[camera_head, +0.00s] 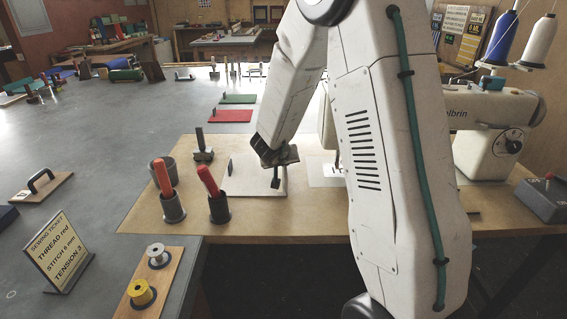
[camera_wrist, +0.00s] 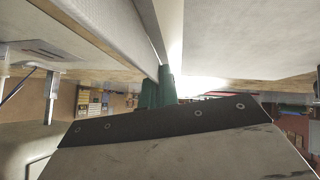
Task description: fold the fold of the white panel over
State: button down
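The white panel (camera_head: 245,184) lies on the brown work table, pale and roughly square, with a small dark upright tab (camera_head: 230,167) at its left side. My gripper (camera_head: 276,181) points down at the right part of the panel, with its dark finger end at or just above the surface; I cannot tell whether it touches. My arm hides the area to the right, and the fold cannot be made out clearly.
Two dark cups with red-handled tools (camera_head: 220,208) and a dark weighted tool (camera_head: 202,147) stand left of the panel. A white sewing machine (camera_head: 490,125) stands at right. A thread ticket (camera_head: 60,252) and a spool board (camera_head: 150,283) are at front left. The grey table at left has bare room.

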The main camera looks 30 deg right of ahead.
jog(key=c, duration=1.6)
grip_release()
jog(key=shift+c, duration=0.2)
jog(key=v, duration=0.7)
jog(key=shift+s+a+r, duration=0.15)
jog(key=shift+a+r, duration=0.1)
